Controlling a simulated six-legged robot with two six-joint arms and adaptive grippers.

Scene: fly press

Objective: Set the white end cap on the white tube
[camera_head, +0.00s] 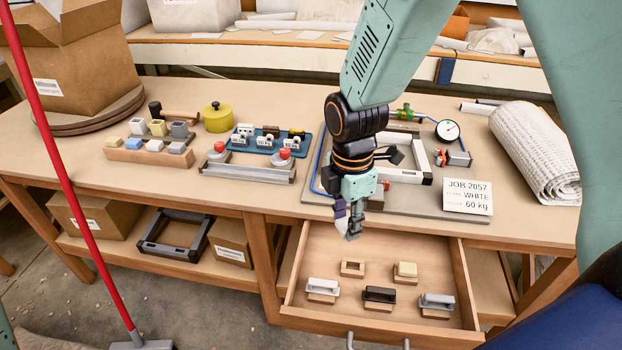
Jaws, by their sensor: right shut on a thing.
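My right gripper (352,220) points down over the drawer's back edge, in front of the bench top. It is shut on a small pale piece, mostly hidden by the fingers; its exact shape is unclear. A white tube frame with dark corner pieces (428,160) lies on the grey base plate behind the wrist, partly hidden by my arm. In the open drawer (293,293), small channel-shaped pieces sit on wooden blocks: a whitish one (323,285), a cream one (405,268), a black one (379,293) and a light grey one (437,300). My left gripper is out of view.
One wooden block (352,268) in the drawer is bare. A job card (468,196) reads JOB 2057, WHITE, 60 kg. A gauge (447,130) and rolled sheet (537,150) stand right.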

